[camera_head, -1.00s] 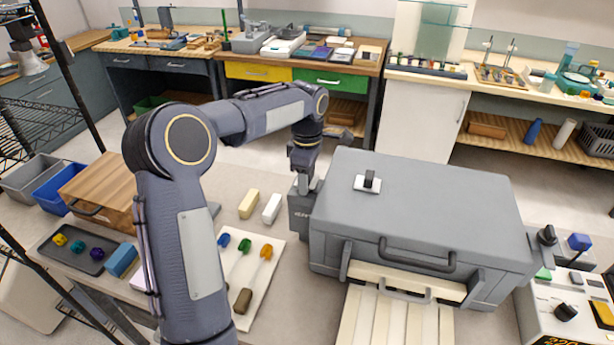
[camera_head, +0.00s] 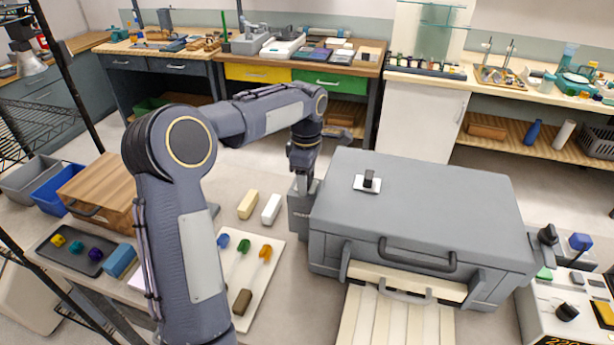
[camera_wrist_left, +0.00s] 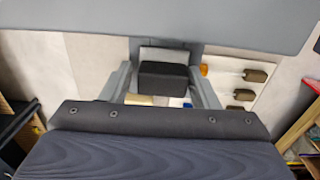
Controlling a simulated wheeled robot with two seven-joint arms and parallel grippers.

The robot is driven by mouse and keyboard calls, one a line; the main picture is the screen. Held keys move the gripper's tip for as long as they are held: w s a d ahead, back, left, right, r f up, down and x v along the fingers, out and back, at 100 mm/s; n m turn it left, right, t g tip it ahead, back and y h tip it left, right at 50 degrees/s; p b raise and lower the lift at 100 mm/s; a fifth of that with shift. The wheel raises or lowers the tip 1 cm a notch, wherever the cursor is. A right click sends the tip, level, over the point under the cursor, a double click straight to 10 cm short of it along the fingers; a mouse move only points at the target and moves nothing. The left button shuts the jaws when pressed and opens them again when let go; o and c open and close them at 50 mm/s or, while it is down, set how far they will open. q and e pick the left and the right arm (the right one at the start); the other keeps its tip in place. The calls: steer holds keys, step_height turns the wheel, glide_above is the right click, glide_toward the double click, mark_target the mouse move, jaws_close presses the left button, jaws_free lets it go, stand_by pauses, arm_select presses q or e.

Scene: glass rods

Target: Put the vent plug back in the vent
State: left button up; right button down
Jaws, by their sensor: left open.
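The grey kiln-like box (camera_head: 420,205) stands on the bench. On its lid, a small black upright block sits on a white square plate (camera_head: 361,187); I cannot tell whether this is the vent plug in its vent. My left gripper (camera_head: 303,185) points down at the box's left side, over a grey housing (camera_head: 299,215). In the left wrist view its two grey fingers are open (camera_wrist_left: 164,90), with a dark block (camera_wrist_left: 165,76) framed between them. I cannot tell whether they touch it. My right gripper is out of view.
A white board (camera_head: 262,275) with coloured rods and a brown block lies left of the box. A cream block (camera_head: 248,204) and a white block (camera_head: 271,208) lie behind it. A control unit (camera_head: 570,305) stands at right. The lid is mostly clear.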

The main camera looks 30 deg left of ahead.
arm_select(q)
steer(key=shift+s+d+f, duration=0.1)
steer(key=shift+s+f, duration=0.25)
steer(key=shift+f, duration=0.25)
steer(key=shift+r+p, duration=0.35)
steer(key=shift+p, duration=0.05)
step_height(320, 180, up, 12)
steer(key=s+d+r+m+t, duration=0.1)
steer(key=s+d+r+m, duration=0.1)
steer(key=s+m, duration=0.5)
steer(key=s+d+f+m+t+h, duration=0.1)
steer(key=s+d+f+m, duration=0.2)
steer(key=s, duration=0.4)
steer(key=s+d+f+m+t+h, duration=0.1)
steer(key=s+d+f+m+t, duration=0.1)
steer(key=s, duration=0.5)
steer(key=s+d+f+m+t+h, duration=0.1)
steer(key=s+d+f+m, duration=0.3)
steer(key=s+f+m, duration=0.2)
steer(key=shift+s+d+f+m+h, duration=0.25)
steer(key=shift+s+m+h, duration=0.15)
steer(key=shift+s+m, duration=0.35)
steer(key=shift+s, duration=0.1)
